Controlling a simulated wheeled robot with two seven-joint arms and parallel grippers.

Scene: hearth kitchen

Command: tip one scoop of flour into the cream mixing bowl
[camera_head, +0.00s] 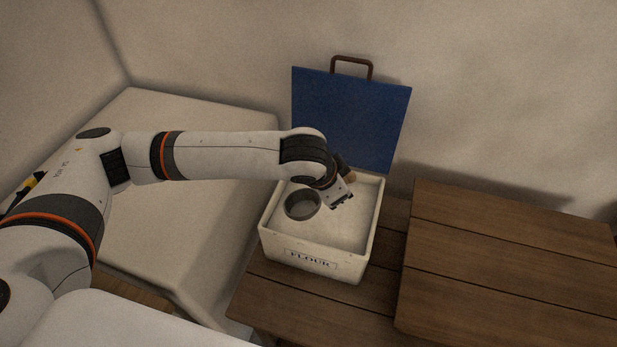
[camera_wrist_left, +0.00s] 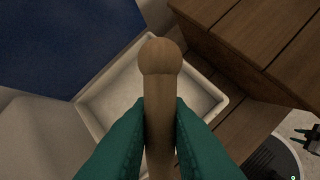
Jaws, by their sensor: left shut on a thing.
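The flour bin (camera_head: 314,263) is a cream box labelled FLOUR, with its blue lid (camera_head: 350,115) standing open behind it. Pale flour (camera_head: 345,228) covers its inside. My left gripper (camera_head: 341,193) is over the bin, shut on the wooden handle of the scoop. The scoop's round grey cup (camera_head: 302,205) is over the bin's left part, mouth up, its inside grey with no flour plain to see. I cannot tell whether it touches the flour. In the left wrist view, the handle (camera_wrist_left: 160,90) lies between the green fingers (camera_wrist_left: 160,125). The cream mixing bowl is not in view.
The bin stands on a wooden table (camera_head: 287,305). A raised wooden board surface (camera_head: 510,265) to the right is bare. A pale block (camera_head: 190,115) is at the left, below my arm. A small dark shape (camera_wrist_left: 312,139) at the left wrist view's right edge may be my right gripper.

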